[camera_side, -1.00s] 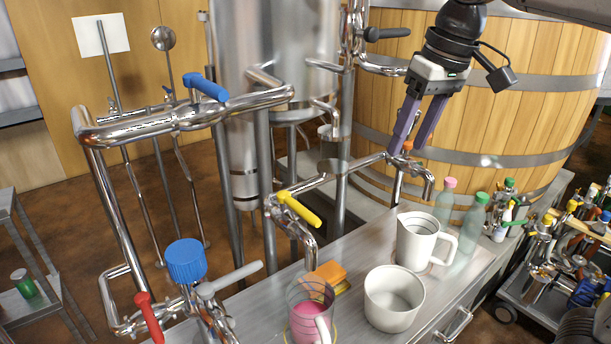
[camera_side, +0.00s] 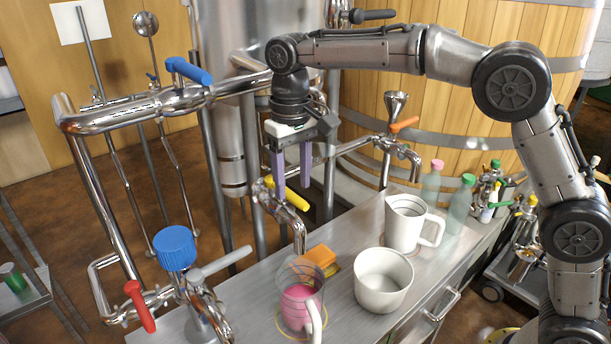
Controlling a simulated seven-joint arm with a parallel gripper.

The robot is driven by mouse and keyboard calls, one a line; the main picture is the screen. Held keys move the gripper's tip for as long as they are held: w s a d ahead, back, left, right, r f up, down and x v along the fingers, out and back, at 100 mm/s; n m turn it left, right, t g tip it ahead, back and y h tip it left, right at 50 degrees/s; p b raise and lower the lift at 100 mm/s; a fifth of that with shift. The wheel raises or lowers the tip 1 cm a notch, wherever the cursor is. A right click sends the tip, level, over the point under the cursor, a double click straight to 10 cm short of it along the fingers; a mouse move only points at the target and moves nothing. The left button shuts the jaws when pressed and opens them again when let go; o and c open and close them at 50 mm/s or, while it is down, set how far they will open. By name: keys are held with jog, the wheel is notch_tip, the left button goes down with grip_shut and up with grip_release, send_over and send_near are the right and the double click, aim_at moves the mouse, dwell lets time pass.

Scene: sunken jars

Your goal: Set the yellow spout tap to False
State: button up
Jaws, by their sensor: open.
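The yellow spout tap (camera_side: 289,195) is a yellow lever on a chrome pipe, left of the middle of the view. Its handle points down and to the right, over the spout (camera_side: 298,228) that bends down toward the counter. My gripper (camera_side: 293,184) points down at the yellow handle with its two purple fingers apart. One fingertip shows at the handle's left end and the other just above and right of it. Whether either finger touches the handle cannot be told. Part of the handle is hidden behind the near finger.
Below the spout, a glass jug with pink liquid (camera_side: 299,305) and an orange sponge (camera_side: 320,257) stand on the metal counter (camera_side: 250,300). A white bowl (camera_side: 383,280) and white jug (camera_side: 404,223) stand to the right. Blue (camera_side: 193,71), red (camera_side: 139,305) and orange (camera_side: 404,124) handles sit on nearby pipes.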

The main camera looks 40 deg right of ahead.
aim_at(293, 193)
jog(key=shift+f, duration=1.95)
grip_shut()
